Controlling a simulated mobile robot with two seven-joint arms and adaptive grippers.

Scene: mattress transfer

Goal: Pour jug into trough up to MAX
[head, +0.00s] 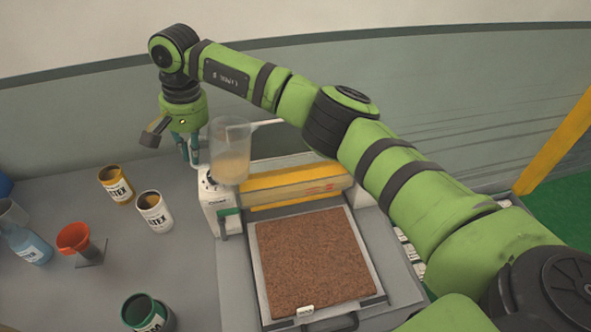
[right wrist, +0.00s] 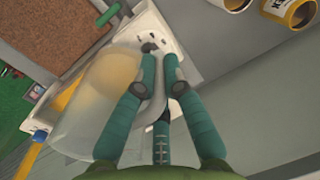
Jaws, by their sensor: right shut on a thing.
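A clear jug (head: 231,145) with tan liquid in its lower part is held roughly upright above the left end of a white machine (head: 220,205). My right gripper (head: 190,150) is at the jug's left side. In the right wrist view, the teal fingers (right wrist: 160,75) are closed on the jug's handle, and the see-through jug (right wrist: 85,115) shows to their left. A long yellow part (head: 295,184) runs across the machine; the jug hides its left end. I cannot make out the trough's inside or a MAX mark. My left gripper is not in view.
A brown textured slab (head: 312,258) lies in front of the machine. A yellow-labelled can (head: 116,186), a white can (head: 154,211), a red funnel (head: 75,238), a blue bottle (head: 28,245) and a green can (head: 147,313) stand on the grey table. A wall is behind.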

